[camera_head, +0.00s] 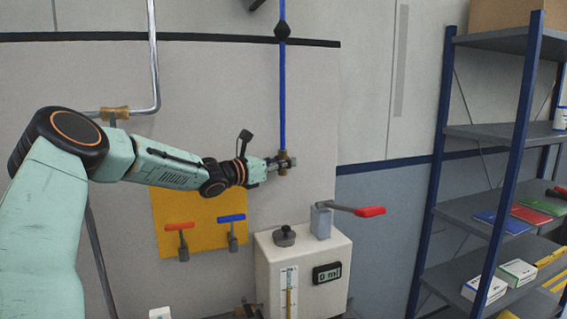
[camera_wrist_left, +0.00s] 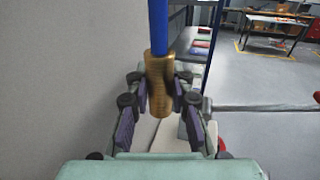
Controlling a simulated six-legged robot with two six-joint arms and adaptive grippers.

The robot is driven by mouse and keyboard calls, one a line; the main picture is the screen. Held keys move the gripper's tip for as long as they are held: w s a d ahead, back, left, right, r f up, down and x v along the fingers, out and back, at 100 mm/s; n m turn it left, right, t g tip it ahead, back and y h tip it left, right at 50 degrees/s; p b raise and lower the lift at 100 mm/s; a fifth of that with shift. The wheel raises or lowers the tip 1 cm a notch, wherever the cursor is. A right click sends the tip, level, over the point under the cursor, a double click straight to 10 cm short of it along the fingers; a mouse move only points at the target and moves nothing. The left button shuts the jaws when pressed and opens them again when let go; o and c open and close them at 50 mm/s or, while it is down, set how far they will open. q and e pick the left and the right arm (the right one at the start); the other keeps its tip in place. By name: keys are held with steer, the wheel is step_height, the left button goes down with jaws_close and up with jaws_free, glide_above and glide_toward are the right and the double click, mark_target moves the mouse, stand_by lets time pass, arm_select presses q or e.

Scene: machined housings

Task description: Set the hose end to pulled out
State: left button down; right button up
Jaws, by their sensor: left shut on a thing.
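A blue hose (camera_head: 282,90) hangs down in front of the grey panel and ends in a brass hose end (camera_head: 283,168). In the left wrist view the brass hose end (camera_wrist_left: 160,85) sits below the blue hose (camera_wrist_left: 158,25), between the two fingers. My left gripper (camera_head: 280,162) is shut on the hose end, reaching it from the left; it also shows in the left wrist view (camera_wrist_left: 162,100). My right gripper is not in view.
Below stands a white box (camera_head: 300,262) with a red-handled lever (camera_head: 368,211), a knob and a display. A yellow plate (camera_head: 200,222) with red and blue handles is on the panel, below my left arm. A blue shelf (camera_head: 490,131) stands at the right.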

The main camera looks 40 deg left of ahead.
mark_target(284, 175)
arm_select(q)
step_height(284, 175, down, 4)
steer(key=b, duration=0.4)
steer(key=c, duration=1.5)
jaws_free()
steer(key=shift+s, duration=0.1)
steer(key=o, duration=0.4)
steer(key=shift+s+r, duration=0.15)
steer(key=shift+r, duration=0.05)
steer(key=shift+c, duration=0.2)
steer(key=shift+w, duration=0.25)
